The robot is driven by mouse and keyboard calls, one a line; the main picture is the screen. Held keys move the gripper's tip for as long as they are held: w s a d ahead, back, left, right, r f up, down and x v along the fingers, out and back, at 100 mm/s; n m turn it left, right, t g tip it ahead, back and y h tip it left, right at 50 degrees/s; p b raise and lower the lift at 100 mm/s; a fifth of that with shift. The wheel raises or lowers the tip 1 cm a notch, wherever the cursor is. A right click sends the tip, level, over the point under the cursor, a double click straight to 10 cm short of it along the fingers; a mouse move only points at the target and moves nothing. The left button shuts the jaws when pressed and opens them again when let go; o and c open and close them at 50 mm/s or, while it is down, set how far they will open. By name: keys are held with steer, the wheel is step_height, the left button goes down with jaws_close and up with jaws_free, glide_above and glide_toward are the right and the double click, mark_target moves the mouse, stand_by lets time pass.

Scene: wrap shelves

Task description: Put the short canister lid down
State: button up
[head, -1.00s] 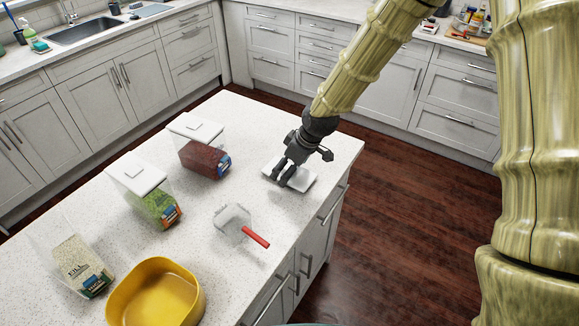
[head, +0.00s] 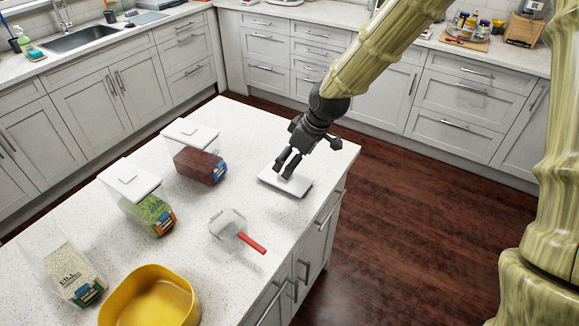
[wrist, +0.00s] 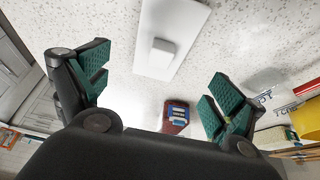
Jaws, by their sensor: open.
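The short canister lid (head: 299,187) is a white rectangular plate lying flat on the island counter near its right edge. In the wrist view the lid (wrist: 188,22) shows with its raised square knob (wrist: 162,52) facing up. My gripper (head: 288,167) is just above the lid. In the wrist view its green-padded fingers (wrist: 150,95) are spread wide, with nothing between them, and the lid lies beyond the tips. An open-topped canister (head: 65,270) with pale contents stands at the left of the counter.
Two lidded canisters, one with green contents (head: 155,214) and one with dark red contents (head: 200,166), stand left of the lid. A clear scoop with a red handle (head: 251,243) and a yellow bowl (head: 150,305) are nearer. Counter around the lid is clear.

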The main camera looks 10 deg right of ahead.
steer(key=shift+b+v, duration=0.35)
steer(key=shift+v, duration=2.25)
